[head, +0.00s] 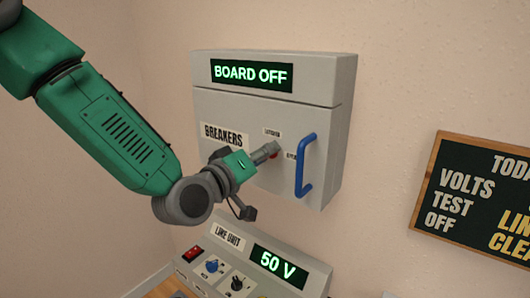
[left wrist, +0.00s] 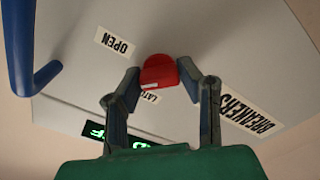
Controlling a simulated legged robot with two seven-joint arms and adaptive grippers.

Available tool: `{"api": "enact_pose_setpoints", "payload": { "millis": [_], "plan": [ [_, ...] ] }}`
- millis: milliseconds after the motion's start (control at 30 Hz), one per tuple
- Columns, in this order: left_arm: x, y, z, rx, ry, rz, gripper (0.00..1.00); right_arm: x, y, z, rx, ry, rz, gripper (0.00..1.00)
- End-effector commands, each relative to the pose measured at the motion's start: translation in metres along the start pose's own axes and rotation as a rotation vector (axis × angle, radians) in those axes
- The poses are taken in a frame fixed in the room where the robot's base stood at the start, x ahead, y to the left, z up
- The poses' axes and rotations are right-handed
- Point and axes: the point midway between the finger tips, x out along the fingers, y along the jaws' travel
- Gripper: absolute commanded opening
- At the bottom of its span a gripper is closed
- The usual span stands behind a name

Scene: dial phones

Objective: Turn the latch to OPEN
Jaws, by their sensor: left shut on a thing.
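The latch is a small red knob (left wrist: 160,72) on the front of the grey breaker box (head: 230,110). In the left wrist view it sits between the fingers of my left gripper (left wrist: 160,80), which is shut on it. An "OPEN" label (left wrist: 115,43) is beside the latch, and a "LATCH" label is partly hidden by the fingers. My right gripper is not in view.
A blue handle (head: 305,165) stands out from the door, right of the latch. A lit sign on the box reads "BOARD OFF" (head: 251,75). Below is a line unit (head: 228,236) with knobs, showing "50 V". A chalkboard (head: 475,200) hangs at right.

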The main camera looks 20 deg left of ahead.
Motion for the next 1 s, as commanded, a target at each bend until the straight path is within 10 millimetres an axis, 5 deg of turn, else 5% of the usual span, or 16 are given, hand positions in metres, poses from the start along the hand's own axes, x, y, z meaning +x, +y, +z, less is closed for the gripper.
{"api": "enact_pose_setpoints", "payload": {
  "millis": [600, 1000],
  "plan": [
    [-0.0017, -0.0055, 0.0073, 0.56, -0.022, -0.008, 0.03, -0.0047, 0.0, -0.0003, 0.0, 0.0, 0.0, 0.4],
    [-0.0018, -0.0058, 0.0068, 0.76, -0.022, -0.007, 0.03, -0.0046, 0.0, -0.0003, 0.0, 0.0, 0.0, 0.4]
  ]
}}
